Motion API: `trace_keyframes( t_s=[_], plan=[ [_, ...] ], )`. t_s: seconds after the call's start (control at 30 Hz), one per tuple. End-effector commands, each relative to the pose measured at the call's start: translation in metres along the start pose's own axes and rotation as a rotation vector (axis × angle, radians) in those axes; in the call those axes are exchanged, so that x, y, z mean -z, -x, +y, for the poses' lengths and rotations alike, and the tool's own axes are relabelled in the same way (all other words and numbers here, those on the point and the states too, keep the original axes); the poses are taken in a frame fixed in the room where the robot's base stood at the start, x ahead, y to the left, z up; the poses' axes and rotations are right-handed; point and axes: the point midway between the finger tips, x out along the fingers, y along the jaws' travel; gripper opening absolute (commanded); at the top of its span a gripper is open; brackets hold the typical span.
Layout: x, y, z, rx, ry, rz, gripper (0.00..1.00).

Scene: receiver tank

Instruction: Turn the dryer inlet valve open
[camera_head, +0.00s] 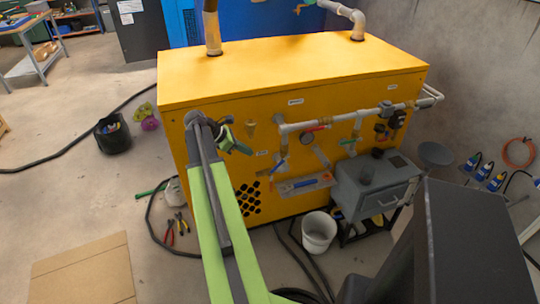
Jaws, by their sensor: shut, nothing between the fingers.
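A yellow cabinet (290,85) carries light grey pipes (335,121) across its front. My gripper (240,146) is in front of the cabinet's left part, left of the blue handle. It is shut and empty, and appears apart from the valves.
A shelf (306,184) with tools juts from the cabinet front. A grey box unit (375,186) stands at its right, with a white bucket (319,231) on the floor. Pliers (182,223), hoses and a cardboard sheet (83,272) lie at left. A black bin (113,136) stands farther back.

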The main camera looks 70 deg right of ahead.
Motion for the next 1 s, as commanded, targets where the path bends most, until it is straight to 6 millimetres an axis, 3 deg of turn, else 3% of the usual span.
trace_keyframes(
  t_s=[0.17,0.5,0.7,1.0],
  plan=[
    [0.005,-0.017,0.000,0.000,-0.002,0.001,0.00],
    [0.009,-0.092,0.000,0.000,-0.004,0.002,0.00],
    [0.007,-0.126,0.000,-0.001,-0.003,0.003,0.00],
    [0.003,-0.142,0.000,-0.001,-0.002,0.003,0.00]
  ],
)
